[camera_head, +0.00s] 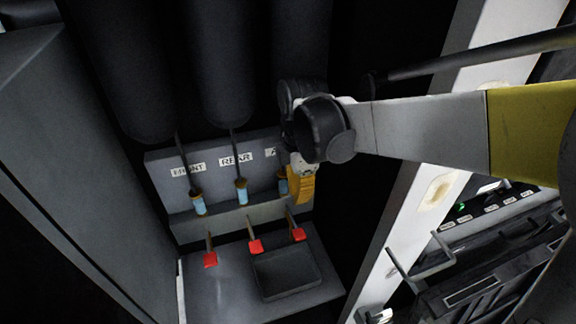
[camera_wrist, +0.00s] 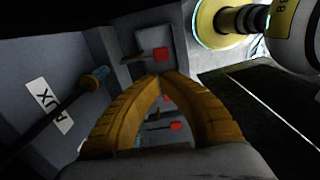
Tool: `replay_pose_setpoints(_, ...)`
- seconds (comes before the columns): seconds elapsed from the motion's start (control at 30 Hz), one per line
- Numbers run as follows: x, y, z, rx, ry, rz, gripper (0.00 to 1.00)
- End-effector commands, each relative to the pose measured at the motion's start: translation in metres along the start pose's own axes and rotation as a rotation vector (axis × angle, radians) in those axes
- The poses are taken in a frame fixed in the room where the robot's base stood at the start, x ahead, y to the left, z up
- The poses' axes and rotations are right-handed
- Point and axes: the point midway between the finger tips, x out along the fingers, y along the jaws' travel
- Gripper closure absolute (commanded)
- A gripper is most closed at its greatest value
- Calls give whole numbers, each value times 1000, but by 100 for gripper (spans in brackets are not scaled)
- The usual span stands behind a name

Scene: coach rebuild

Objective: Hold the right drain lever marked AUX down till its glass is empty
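The AUX label (camera_wrist: 42,100) shows in the wrist view; in the head view my arm partly covers it. The AUX glass (camera_head: 283,186) holds blue liquid and is partly hidden behind my gripper (camera_head: 302,192). The right drain lever has a red knob (camera_head: 298,234) and stands raised below that glass. Its red knob (camera_wrist: 160,54) seems to be the one just beyond my fingertips in the wrist view. My gripper's yellow fingers (camera_wrist: 160,78) arch together at the tips, with nothing between them. They appear above the lever and apart from it.
The FRONT glass (camera_head: 199,203) and REAR glass (camera_head: 241,191) also hold blue. Their red-knobbed levers (camera_head: 210,259) (camera_head: 255,247) stand to the left. A dark square basin (camera_head: 285,275) lies below the levers. A white post (camera_head: 415,190) stands to the right, and a grey panel (camera_head: 80,150) to the left.

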Motion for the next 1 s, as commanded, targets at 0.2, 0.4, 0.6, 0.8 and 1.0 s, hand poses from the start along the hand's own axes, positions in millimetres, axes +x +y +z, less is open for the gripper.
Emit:
replay_pose_setpoints(0.2,2,1,-2,-27,0,-9,100)
replay_pose_setpoints(0.4,3,1,-2,-25,0,-8,100)
replay_pose_setpoints(0.6,22,1,-2,-24,0,-8,100)
replay_pose_setpoints(0.8,65,1,-2,-24,0,-8,100)
replay_pose_setpoints(1.0,106,1,-2,-23,0,-8,100)
